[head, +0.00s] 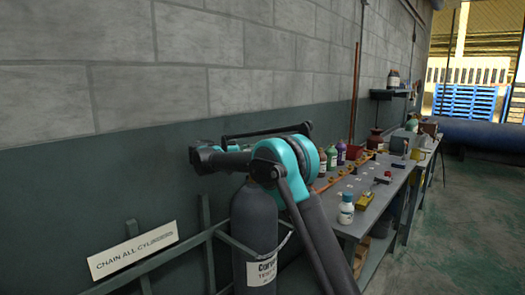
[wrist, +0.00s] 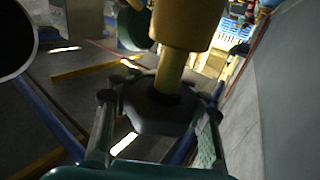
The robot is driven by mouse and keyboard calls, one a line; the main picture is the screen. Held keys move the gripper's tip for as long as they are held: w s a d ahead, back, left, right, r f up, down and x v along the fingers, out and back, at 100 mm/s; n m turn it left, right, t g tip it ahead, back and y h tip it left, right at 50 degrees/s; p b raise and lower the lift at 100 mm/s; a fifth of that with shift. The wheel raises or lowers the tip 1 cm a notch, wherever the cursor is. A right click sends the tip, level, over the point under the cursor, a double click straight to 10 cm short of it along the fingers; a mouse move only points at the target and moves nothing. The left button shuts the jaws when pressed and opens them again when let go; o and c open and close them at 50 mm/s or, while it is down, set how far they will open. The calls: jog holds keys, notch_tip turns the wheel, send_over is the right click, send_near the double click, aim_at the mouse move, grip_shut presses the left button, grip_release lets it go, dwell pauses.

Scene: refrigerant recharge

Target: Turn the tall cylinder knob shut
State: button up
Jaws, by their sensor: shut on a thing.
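The tall cylinder (head: 257,235) is dark grey with a white label and stands upright against the wall in the head view. My gripper (wrist: 158,98) is shut on the dark, many-sided knob (wrist: 155,118) in the wrist view, with one finger on each side of it. A tan stem (wrist: 169,72) runs from the knob into a wider tan valve body (wrist: 184,22). In the head view my arm covers the cylinder's top, and I cannot make out the knob there.
A grey workbench (head: 345,188) with several bottles and tools stands right of the cylinder. A metal rack (head: 208,240) and a "chain all cylinders" sign (head: 132,249) are at left. The block wall (head: 180,70) is close behind. Open floor (head: 470,220) lies right of the bench.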

jog(key=o, duration=1.4)
notch_tip(320, 180, up, 10)
